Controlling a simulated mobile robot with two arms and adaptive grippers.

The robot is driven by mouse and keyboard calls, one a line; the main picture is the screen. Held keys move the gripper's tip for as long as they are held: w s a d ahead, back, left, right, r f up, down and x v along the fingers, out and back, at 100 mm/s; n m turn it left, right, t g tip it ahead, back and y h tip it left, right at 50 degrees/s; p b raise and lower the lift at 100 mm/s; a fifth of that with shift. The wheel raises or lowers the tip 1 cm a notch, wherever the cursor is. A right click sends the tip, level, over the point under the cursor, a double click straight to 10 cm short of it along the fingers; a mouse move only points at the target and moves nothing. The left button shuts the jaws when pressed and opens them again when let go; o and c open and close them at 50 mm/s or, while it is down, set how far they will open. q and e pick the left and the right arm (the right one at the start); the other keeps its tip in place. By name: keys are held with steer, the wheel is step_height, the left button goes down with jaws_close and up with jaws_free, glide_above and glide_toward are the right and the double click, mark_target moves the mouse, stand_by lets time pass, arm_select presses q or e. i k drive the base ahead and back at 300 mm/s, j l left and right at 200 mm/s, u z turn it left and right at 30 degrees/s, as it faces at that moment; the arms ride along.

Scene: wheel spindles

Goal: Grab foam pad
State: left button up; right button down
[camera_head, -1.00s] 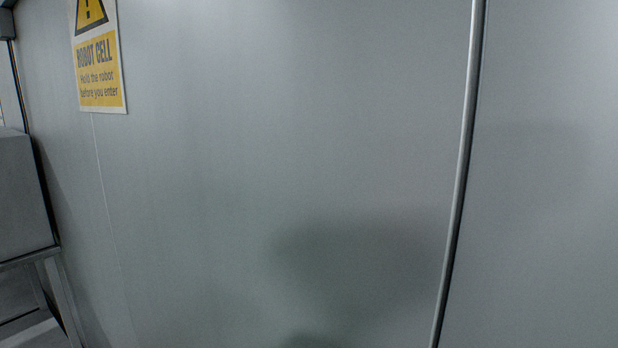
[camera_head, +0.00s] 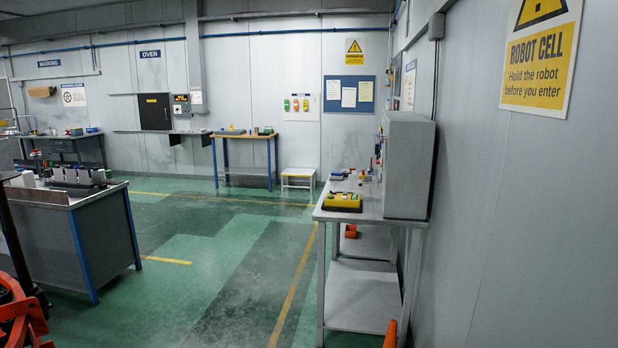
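I cannot pick out a foam pad for certain in the head view. A yellow and dark flat item (camera_head: 342,202) lies at the near edge of the grey bench (camera_head: 362,218) on the right, but I cannot tell what it is. Small items (camera_head: 362,174) stand farther back on that bench, too small to make out. Neither of my grippers is in view.
A grey cabinet (camera_head: 408,165) stands on the right bench, close to the wall. A wooden-topped table (camera_head: 245,136) and a low white stool (camera_head: 298,177) stand at the back. Green floor (camera_head: 225,265) between the benches is clear.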

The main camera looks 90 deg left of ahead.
mark_target(334, 175)
steer(key=u, duration=2.65)
steer(key=i+j+u, duration=0.3)
steer(key=i, duration=0.55)
steer(key=i+u, duration=0.25)
steer(key=i, duration=2.7)
